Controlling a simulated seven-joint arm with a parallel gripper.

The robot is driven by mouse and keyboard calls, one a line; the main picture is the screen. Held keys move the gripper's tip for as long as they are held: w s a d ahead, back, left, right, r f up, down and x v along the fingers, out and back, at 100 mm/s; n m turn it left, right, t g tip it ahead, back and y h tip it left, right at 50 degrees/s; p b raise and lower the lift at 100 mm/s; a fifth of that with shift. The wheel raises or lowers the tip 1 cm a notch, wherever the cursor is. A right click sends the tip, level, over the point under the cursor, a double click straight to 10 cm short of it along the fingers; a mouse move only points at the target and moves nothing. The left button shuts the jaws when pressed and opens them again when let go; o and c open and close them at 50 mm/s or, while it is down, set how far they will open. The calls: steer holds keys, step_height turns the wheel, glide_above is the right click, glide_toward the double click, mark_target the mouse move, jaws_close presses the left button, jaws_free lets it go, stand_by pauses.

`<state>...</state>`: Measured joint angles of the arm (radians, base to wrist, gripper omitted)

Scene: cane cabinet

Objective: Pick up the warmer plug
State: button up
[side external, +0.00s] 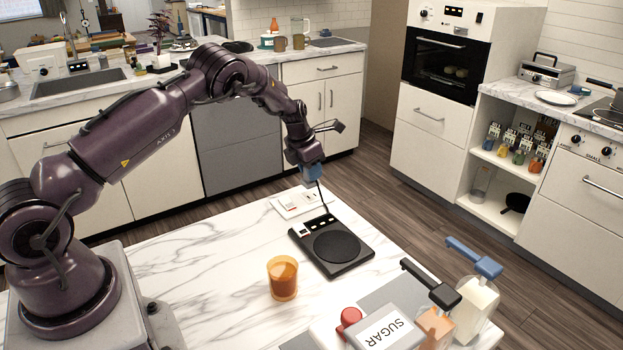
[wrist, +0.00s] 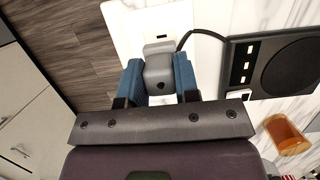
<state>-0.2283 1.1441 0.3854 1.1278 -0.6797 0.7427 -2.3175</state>
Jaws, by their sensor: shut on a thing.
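The warmer plug (wrist: 158,72) is a grey block with a dark cord leading off to the right in the wrist view. My gripper (wrist: 160,82) has blue fingers, one on each side of the plug, and is shut on it. In the side view my gripper (side external: 312,172) is at the back edge of the marble table, and the plug is mostly hidden by the fingers. The cord runs down to the black warmer (side external: 333,246), which also shows in the wrist view (wrist: 270,66). A white outlet strip (side external: 297,203) lies beside the warmer, below my gripper.
A glass of orange drink (side external: 283,278) stands in front of the warmer. The table's left middle is clear. Cabinets and an oven stand behind.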

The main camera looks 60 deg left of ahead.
steer(key=s+d+r, duration=0.2)
steer(key=s+r, duration=0.2)
steer(key=s, duration=0.2)
steer(key=s+d+r, duration=0.3)
steer(key=s+r, duration=0.1)
steer(key=s, duration=0.3)
steer(key=w+a+f, duration=0.1)
steer(key=w, duration=0.3)
steer(key=w+a+f, duration=0.2)
steer(key=w, duration=0.2)
steer(key=w+a+f, duration=0.2)
steer(key=w, duration=0.3)
steer(key=shift+w+a+f, duration=0.1)
steer(key=shift+a+f, duration=0.05)
steer(key=shift+f, duration=0.05)
steer(key=shift+w+r, duration=0.2)
steer(key=shift+r, duration=0.05)
steer(key=shift+f, duration=0.15)
steer(key=shift+s+f, duration=0.1)
steer(key=shift+f, duration=2.5)
steer(key=shift+f, duration=0.65)
